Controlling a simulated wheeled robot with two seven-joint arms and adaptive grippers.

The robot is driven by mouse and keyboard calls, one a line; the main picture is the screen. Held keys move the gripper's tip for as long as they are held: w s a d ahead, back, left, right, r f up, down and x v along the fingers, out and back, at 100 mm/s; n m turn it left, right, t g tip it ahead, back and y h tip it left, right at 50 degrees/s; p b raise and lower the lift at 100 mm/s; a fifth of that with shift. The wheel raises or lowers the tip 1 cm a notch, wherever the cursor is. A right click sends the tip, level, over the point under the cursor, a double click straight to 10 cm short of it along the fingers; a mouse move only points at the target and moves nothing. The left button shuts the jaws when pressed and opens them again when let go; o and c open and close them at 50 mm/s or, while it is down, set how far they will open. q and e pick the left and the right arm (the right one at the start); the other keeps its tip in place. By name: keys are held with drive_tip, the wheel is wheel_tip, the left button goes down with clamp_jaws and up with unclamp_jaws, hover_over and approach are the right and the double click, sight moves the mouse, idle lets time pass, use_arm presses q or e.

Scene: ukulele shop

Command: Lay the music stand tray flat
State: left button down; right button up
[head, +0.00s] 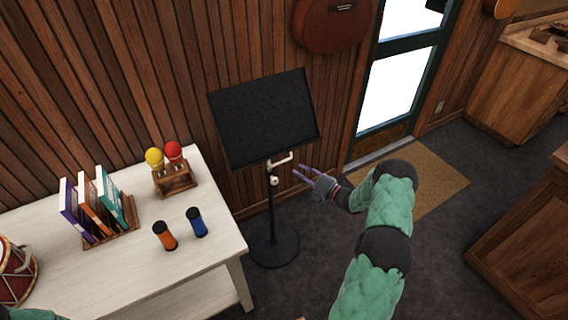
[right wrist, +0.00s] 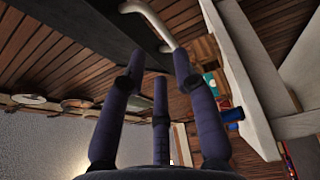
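The music stand tray (head: 262,115) is a black panel on a black post with a round base (head: 273,245). It is tilted up steeply, its face toward me. A pale metal handle (head: 283,160) sticks out below its lower edge; it also shows at the top of the right wrist view (right wrist: 152,22). My right gripper (head: 299,172) is open and empty just right of the handle, its purple fingers pointing left at it. In the right wrist view the spread fingers (right wrist: 160,68) lie short of the handle, with no contact visible. My left gripper is out of view.
A white table (head: 120,265) stands left, holding books in a rack (head: 108,225), a maraca holder (head: 175,180), an orange shaker (head: 164,236), a blue shaker (head: 196,222) and a drum (head: 15,272). A wood wall is behind the stand. A doormat (head: 425,185) and open floor lie right.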

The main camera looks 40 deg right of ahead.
sight(282, 161)
drive_tip(key=b+x, duration=0.1)
drive_tip(key=x, duration=0.7)
drive_tip(key=shift+w+a, duration=0.15)
drive_tip(key=shift+w, duration=0.15)
clamp_jaws()
